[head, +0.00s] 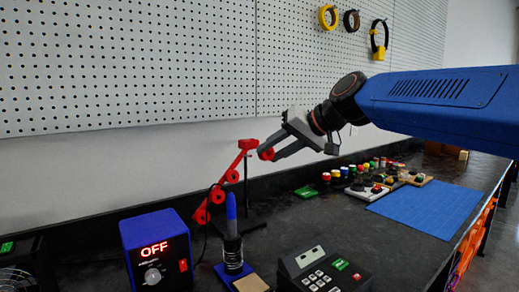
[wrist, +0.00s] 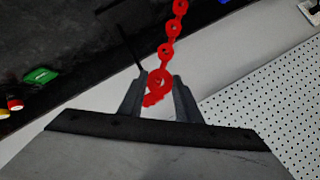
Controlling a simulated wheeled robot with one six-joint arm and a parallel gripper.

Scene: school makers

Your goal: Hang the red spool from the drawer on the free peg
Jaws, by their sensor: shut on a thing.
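My gripper (head: 268,152) reaches in from the right above the bench, its fingers closed around a small red round piece, which I take for the red spool (head: 266,153). In the wrist view the red spool (wrist: 157,84) sits between the two fingertips (wrist: 158,92). Close by is a sloping red bar with several round red eyelets (head: 218,195), beside a thin dark upright post (head: 246,180). The bar runs away upward in the wrist view (wrist: 172,29). I cannot tell whether the held piece touches the bar. I cannot make out a free peg.
The white pegboard (head: 130,60) carries a yellow ring (head: 328,17), a black ring (head: 351,20) and a headset (head: 379,38). Orange drawers (head: 470,245) show at right.

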